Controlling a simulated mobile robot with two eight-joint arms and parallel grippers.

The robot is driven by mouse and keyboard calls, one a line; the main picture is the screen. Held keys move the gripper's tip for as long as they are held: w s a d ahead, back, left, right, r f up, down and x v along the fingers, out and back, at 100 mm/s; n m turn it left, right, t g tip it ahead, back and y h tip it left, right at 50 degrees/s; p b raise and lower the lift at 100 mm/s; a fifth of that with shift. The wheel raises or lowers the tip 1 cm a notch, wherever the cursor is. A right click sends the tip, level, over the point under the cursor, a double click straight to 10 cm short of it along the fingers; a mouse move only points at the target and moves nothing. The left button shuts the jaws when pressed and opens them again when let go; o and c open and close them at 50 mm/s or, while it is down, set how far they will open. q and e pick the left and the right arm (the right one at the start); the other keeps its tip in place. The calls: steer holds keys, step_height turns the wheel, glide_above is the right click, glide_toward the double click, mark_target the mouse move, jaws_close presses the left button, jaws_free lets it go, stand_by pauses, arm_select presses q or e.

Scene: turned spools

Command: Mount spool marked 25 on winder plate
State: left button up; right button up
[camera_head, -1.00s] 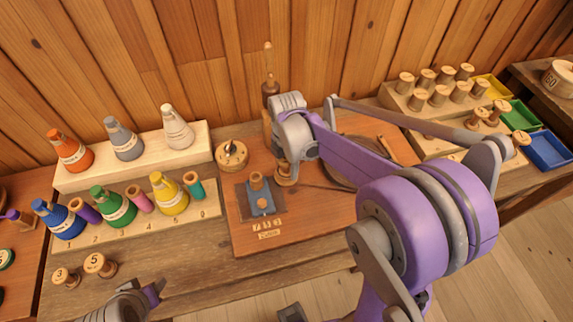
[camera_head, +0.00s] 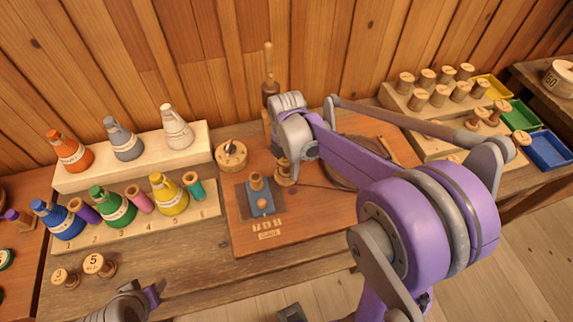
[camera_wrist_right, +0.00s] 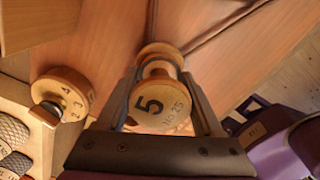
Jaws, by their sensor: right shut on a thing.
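A turned wooden spool (camera_wrist_right: 158,103) sits between the fingers of my right gripper (camera_wrist_right: 165,95). Its end face shows a large 5 and smaller lettering that looks like "NO 25". In the head view the spool (camera_head: 285,172) is just below my right gripper (camera_head: 297,152), over the reddish work board.
A round wooden dial (camera_head: 231,155) stands close left of the held spool. Coloured cones fill the rack (camera_head: 210,235) at left. Two loose spools (camera_head: 98,265) lie at front left. Spool blocks (camera_head: 405,100) and coloured trays (camera_head: 548,150) stand at right. Number tags (camera_head: 267,225) lie before the fixture.

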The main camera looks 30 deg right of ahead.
arm_select(q)
steer(key=shift+s+f+b, duration=0.15)
steer(key=shift+f+b, duration=0.3)
steer(key=shift+f, duration=0.1)
arm_select(e)
steer(key=shift+f, duration=0.65)
steer(key=o, duration=1.1)
arm_select(q)
steer(key=shift+r, duration=0.1)
arm_select(e)
steer(key=shift+r, duration=0.1)
steer(key=shift+r+p, duration=1.65)
steer(key=shift+r, duration=1.25)
steer(key=shift+r+p, duration=1.2)
steer(key=shift+r, duration=1.4)
arm_select(q)
steer(key=w+r, duration=0.3)
steer(key=r, duration=0.4)
steer(key=shift+r+t, duration=0.3)
steer(key=shift+r, duration=0.05)
